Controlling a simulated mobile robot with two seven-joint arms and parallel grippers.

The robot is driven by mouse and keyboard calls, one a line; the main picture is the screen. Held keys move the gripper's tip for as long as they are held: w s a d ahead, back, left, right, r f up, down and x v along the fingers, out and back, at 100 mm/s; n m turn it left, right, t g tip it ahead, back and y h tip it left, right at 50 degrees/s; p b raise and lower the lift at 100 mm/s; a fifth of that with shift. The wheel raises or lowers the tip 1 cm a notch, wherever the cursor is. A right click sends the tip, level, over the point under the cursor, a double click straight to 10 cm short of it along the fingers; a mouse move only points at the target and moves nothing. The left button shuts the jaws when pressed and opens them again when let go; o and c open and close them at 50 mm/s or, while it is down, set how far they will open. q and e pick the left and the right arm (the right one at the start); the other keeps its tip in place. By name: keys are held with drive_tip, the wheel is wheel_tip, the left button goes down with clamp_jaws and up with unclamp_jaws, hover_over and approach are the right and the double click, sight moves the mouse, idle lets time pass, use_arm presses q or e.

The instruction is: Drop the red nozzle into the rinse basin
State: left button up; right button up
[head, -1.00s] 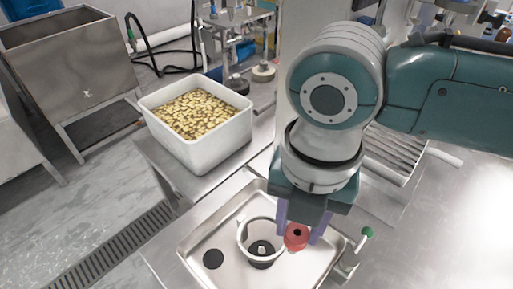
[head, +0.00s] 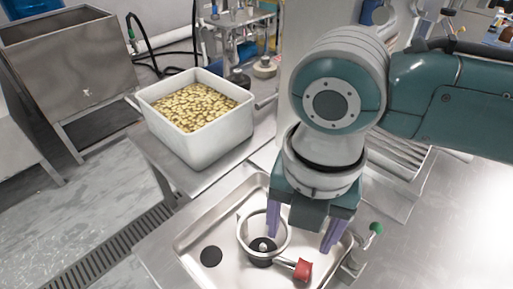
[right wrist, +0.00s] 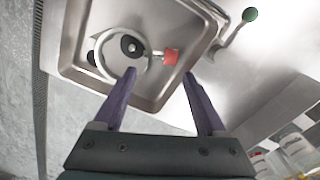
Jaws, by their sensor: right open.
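The red nozzle (head: 302,270) lies inside the steel rinse basin (head: 196,232), on the right side of its floor. In the right wrist view the nozzle (right wrist: 171,57) shows beyond the fingertips, with a short metallic stem pointing toward a white ring. My right gripper (head: 300,240) is open and empty above the basin, its purple fingers apart and clear of the nozzle. In the right wrist view its fingers (right wrist: 160,73) spread with nothing between them. My left gripper is not in view.
A white ring (head: 242,236) sits in the basin around a dark drain piece. A green-knobbed lever (head: 376,228) stands at the basin's right edge. A white bin of beans (head: 205,150) stands behind at left. The steel counter at right is clear.

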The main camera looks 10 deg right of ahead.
wheel_tip(320, 180, up, 10)
drive_tip(key=p, duration=0.1)
idle(0.4)
drive_tip(key=shift+a, duration=0.1)
